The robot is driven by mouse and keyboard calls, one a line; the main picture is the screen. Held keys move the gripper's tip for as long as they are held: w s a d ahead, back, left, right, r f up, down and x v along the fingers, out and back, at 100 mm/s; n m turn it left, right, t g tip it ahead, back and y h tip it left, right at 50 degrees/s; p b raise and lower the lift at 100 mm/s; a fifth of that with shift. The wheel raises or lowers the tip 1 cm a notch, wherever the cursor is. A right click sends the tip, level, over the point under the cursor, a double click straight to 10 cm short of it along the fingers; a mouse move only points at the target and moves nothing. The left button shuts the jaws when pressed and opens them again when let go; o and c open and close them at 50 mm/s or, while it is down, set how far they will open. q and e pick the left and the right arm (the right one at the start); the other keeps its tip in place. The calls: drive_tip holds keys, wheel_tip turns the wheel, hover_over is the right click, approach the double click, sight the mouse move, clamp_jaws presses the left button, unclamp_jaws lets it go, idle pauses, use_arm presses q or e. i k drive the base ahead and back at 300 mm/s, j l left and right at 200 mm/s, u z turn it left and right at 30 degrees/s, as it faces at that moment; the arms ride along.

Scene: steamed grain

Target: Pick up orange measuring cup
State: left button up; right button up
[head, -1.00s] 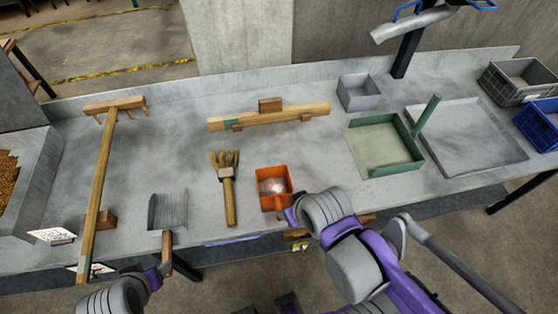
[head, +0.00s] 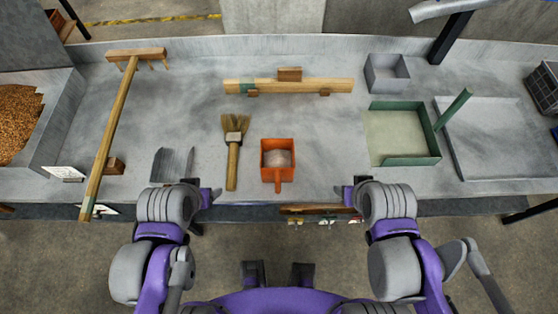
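The orange measuring cup (head: 265,172) stands upright on the metal table, near the front edge in the middle. It is square, with some pale content inside, and its short handle points toward me. My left gripper (head: 210,195) is at the table's front edge, left of the cup and apart from it. My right gripper (head: 346,195) is at the front edge, right of the cup and also apart from it. Nothing shows held in either one. The fingers are small and partly hidden by my wrists, so their opening is unclear.
A brush (head: 233,165) lies just left of the cup. A metal scoop (head: 170,165) is partly hidden by my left arm. A long wooden rake (head: 112,135) lies further left. A wooden bar (head: 318,86) lies behind the cup; a green tray (head: 405,160) is at right.

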sight(277, 166)
drive_tip(key=u, duration=2.15)
drive_tip(key=z, duration=2.05)
drive_tip(key=j+z, duration=0.25)
drive_tip(key=z, duration=0.15)
drive_tip(key=k+j+z, duration=0.15)
drive_tip(key=z, duration=0.3)
drive_tip(key=k+j+z, duration=0.1)
drive_tip(key=z, duration=0.3)
drive_tip(key=j, duration=0.1)
